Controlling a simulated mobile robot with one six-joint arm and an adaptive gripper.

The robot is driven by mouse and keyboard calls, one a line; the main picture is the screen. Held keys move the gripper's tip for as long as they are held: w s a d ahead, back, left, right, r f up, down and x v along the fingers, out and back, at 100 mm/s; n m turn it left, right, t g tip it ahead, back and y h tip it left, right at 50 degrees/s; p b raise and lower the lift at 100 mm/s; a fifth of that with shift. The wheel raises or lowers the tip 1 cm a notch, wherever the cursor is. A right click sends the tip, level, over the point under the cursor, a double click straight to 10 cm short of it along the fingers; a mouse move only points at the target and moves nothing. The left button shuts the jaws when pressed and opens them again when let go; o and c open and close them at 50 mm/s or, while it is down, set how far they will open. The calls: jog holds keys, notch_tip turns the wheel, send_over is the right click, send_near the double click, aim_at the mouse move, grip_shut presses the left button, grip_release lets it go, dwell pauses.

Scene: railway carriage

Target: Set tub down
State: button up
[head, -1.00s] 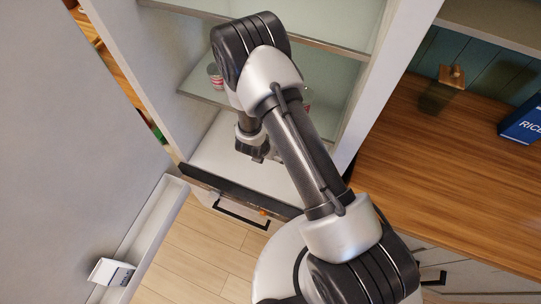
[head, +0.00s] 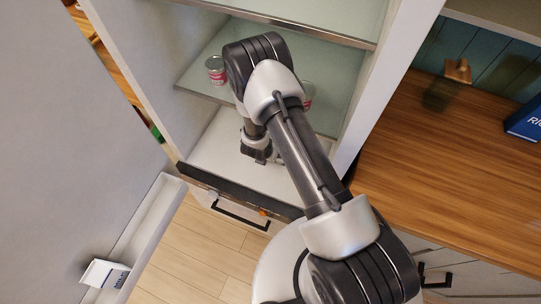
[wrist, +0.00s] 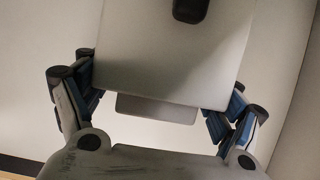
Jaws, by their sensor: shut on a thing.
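The tub (wrist: 165,55) is a pale grey, box-like thing in the wrist view, with a dark knob-like part at the picture's top edge. My gripper (wrist: 160,92) is shut on it, one finger against each side. In the head view my gripper (head: 257,155) points down inside the bottom of an open fridge-like cabinet, above its white floor (head: 212,152). The tub is hidden behind my arm there. I cannot tell whether its underside touches the floor.
A glass shelf (head: 196,83) above holds a can (head: 216,70) at left and another can (head: 307,95) partly behind my arm. A dark front edge (head: 225,187) borders the compartment. The open door (head: 60,130) stands left, a wooden counter (head: 440,170) right.

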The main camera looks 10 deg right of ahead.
jog(key=o, duration=1.9)
jog(key=shift+s, duration=0.1)
jog(key=shift+r, duration=0.15)
jog(key=p+v, duration=0.2)
jog(key=v, duration=0.5)
jog(key=shift+r, duration=0.2)
